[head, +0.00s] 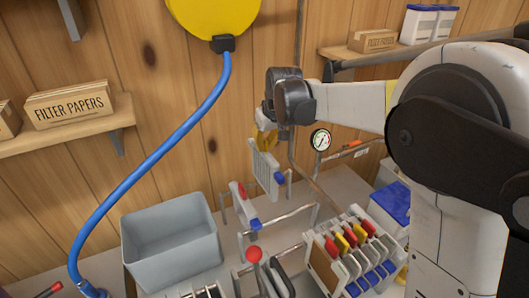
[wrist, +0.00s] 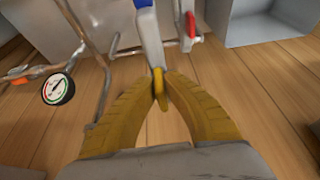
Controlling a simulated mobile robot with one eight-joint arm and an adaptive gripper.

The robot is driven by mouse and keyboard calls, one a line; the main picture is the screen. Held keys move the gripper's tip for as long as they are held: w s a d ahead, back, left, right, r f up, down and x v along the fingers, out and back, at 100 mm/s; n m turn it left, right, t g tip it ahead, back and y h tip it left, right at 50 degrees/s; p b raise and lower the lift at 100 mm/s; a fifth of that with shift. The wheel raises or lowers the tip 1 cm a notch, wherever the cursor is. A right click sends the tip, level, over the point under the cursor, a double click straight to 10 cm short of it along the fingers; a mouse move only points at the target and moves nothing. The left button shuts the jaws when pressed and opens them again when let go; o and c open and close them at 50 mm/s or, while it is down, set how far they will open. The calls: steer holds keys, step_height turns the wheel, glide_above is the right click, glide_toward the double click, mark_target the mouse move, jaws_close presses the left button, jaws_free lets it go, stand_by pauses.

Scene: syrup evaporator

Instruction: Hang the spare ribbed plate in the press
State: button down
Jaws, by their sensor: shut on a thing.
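My gripper (head: 267,143) is shut on the ribbed plate (head: 264,172), a pale plate with a blue corner. It holds the plate hanging down in the air, above and apart from the metal rails (head: 285,217). In the wrist view my yellow fingers (wrist: 160,84) close on the plate's yellow tab, and the held plate (wrist: 151,42) shows nearly edge-on. Another plate (head: 245,211) with a red tab and blue corner sits at the rails, below and left of the held one; its red tab (wrist: 191,25) shows in the wrist view. Which rails belong to the press is unclear.
A grey tub (head: 172,247) stands left of the rails. A rack of several plates (head: 348,252) with red and yellow tabs is at right. A red-ball lever (head: 254,255) rises in front. A pressure gauge (head: 320,140) and pipe stand behind; a blue hose (head: 160,150) crosses left.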

steer(key=shift+r, duration=0.4)
steer(key=shift+r+p, duration=0.6)
stand_by(0.9)
